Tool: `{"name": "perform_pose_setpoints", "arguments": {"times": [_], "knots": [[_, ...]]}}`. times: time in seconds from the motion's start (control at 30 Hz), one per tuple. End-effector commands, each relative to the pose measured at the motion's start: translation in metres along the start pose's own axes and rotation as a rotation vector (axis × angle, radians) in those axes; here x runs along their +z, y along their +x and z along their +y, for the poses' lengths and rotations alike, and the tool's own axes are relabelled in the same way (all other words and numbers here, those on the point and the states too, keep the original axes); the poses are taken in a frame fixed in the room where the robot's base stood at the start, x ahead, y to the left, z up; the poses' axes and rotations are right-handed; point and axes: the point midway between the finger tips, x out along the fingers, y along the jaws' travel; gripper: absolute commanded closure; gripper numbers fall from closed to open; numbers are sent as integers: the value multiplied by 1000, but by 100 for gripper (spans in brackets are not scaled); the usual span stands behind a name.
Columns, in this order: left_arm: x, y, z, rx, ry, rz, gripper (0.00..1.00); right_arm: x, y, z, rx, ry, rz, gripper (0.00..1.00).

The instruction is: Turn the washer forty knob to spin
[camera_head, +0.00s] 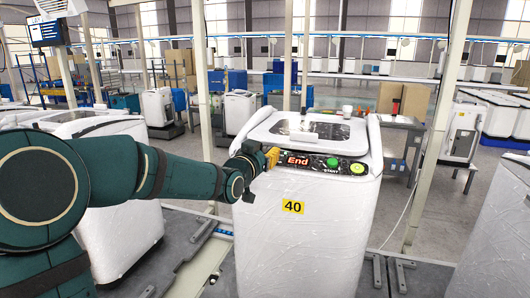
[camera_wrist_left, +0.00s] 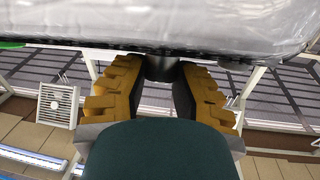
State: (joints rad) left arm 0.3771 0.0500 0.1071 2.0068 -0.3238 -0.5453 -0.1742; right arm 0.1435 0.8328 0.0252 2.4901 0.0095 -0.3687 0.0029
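The white washer (camera_head: 310,245) with the yellow 40 label (camera_head: 292,206) stands in front of me, wrapped in clear film. Its dark panel has a display (camera_head: 298,160) reading "End" and a green START button (camera_head: 332,162). My left gripper (camera_head: 268,157) is at the panel's left end and hides the knob in the head view. The knob's marking is hidden. My right gripper is not in view.
A round yellow-green button (camera_head: 357,168) is at the panel's right end. Another white washer (camera_head: 130,220) stands to the left, partly behind my left arm, and one (camera_head: 500,230) stands at the right edge. A pale post (camera_head: 436,130) rises behind the washer on the right.

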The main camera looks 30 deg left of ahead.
Motion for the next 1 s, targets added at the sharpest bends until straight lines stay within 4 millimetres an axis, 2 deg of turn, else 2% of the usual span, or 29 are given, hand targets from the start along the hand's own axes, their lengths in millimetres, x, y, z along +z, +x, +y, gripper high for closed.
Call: {"name": "perform_pose_setpoints", "arguments": {"times": [0.57,1.0], "knots": [[-3,1,-1,91,33,9,100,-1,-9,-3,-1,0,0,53],[-5,1,-3,318,106,22,100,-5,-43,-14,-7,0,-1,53]]}}
